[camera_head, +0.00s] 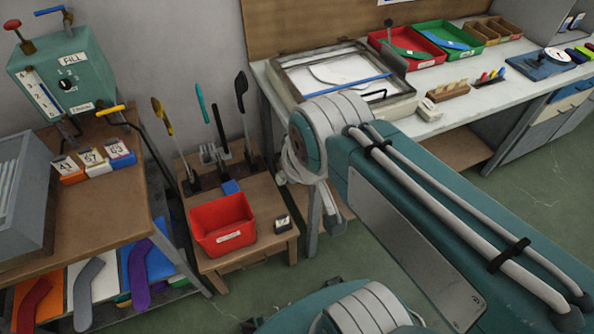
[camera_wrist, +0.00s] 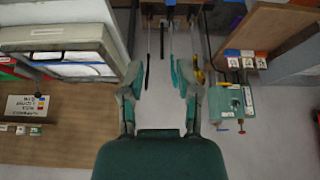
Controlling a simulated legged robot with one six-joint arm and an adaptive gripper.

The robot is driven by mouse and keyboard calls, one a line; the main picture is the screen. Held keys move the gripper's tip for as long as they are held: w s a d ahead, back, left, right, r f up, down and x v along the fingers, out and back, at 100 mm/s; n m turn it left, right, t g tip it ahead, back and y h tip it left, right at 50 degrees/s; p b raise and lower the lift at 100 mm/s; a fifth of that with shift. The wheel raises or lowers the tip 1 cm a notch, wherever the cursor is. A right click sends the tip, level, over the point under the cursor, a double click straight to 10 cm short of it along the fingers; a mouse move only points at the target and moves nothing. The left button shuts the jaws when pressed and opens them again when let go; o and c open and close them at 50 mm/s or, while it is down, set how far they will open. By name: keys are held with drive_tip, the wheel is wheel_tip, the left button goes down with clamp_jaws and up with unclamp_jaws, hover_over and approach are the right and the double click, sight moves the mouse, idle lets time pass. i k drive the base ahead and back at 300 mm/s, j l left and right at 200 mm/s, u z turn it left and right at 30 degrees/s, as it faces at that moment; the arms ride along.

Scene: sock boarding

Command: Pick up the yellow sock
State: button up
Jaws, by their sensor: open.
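A slim yellow piece (camera_head: 160,115), which looks like the yellow sock, stands upright on the low wooden stand (camera_head: 265,190) near the wall. In the wrist view a small yellow patch (camera_wrist: 198,77) shows just right of the right finger, partly hidden. My gripper (camera_wrist: 158,80) is open and empty in the wrist view, its two fingers apart with pale wall or floor between them. It is not clearly seen in the head view, where my arm fills the right side.
Teal (camera_head: 201,103) and dark (camera_head: 241,92) upright pieces stand beside the yellow one. A red bin (camera_head: 222,225) sits in front. A teal machine (camera_head: 65,75) is at the left, a workbench (camera_head: 440,125) at the right. Red, grey and purple socks (camera_head: 138,275) lie on a low shelf.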

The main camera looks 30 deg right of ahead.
sight(158, 109)
drive_tip(key=k+l+u, duration=0.1)
drive_tip(key=l+u, duration=0.2)
drive_tip(key=l, duration=0.15)
drive_tip(key=k+l+u, duration=0.1)
drive_tip(key=l+u, duration=0.25)
drive_tip(key=k+l+u, duration=0.15)
drive_tip(key=l+u, duration=0.15)
drive_tip(key=l, duration=0.15)
drive_tip(key=i+j+z, duration=0.15)
drive_tip(key=j, duration=0.25)
drive_tip(key=i+j+z, duration=0.1)
drive_tip(key=j, duration=0.3)
drive_tip(key=i+j+z, duration=0.15)
drive_tip(key=j, duration=0.25)
drive_tip(key=j+z, duration=0.15)
drive_tip(key=j, duration=0.3)
drive_tip(key=i+j+z, duration=0.45)
drive_tip(key=i+j, duration=0.2)
drive_tip(key=i, duration=0.15)
